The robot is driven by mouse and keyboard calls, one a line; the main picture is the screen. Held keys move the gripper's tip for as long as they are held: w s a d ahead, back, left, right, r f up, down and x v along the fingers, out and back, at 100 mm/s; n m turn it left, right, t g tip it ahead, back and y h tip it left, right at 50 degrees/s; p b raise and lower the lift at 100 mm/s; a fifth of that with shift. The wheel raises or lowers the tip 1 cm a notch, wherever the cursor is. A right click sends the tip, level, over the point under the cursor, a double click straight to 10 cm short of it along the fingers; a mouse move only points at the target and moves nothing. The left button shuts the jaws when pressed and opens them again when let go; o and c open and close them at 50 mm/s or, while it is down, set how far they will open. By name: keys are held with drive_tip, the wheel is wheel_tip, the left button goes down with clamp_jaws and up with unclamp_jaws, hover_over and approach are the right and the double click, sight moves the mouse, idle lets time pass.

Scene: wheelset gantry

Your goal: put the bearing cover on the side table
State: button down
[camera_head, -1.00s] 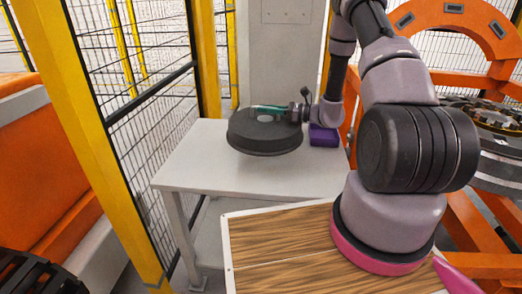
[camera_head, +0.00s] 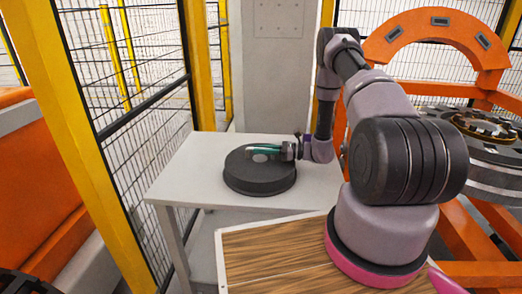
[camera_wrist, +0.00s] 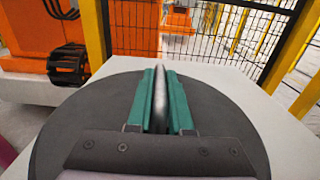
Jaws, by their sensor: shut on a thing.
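The bearing cover is a broad, dark grey round disc (camera_head: 258,178) with a lighter raised grip at its centre. It lies flat at the side table's top, towards the front edge. I cannot tell for sure whether its underside touches the table. The side table (camera_head: 180,175) is pale grey. My gripper (camera_head: 270,150) comes in from the right over the cover. In the wrist view, its teal fingers (camera_wrist: 160,100) are shut on the upright grey grip of the bearing cover (camera_wrist: 85,110), which fills much of the picture.
A yellow-framed mesh fence (camera_head: 130,110) runs along the table's left side. A grey column (camera_head: 275,70) stands behind it. An orange gantry (camera_head: 440,40) with a wheelset (camera_head: 485,150) is at the right. A wood-topped surface (camera_head: 270,265) is in front. The table's left part is bare.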

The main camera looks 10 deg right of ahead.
drive_tip(key=c, duration=0.8)
unclamp_jaws()
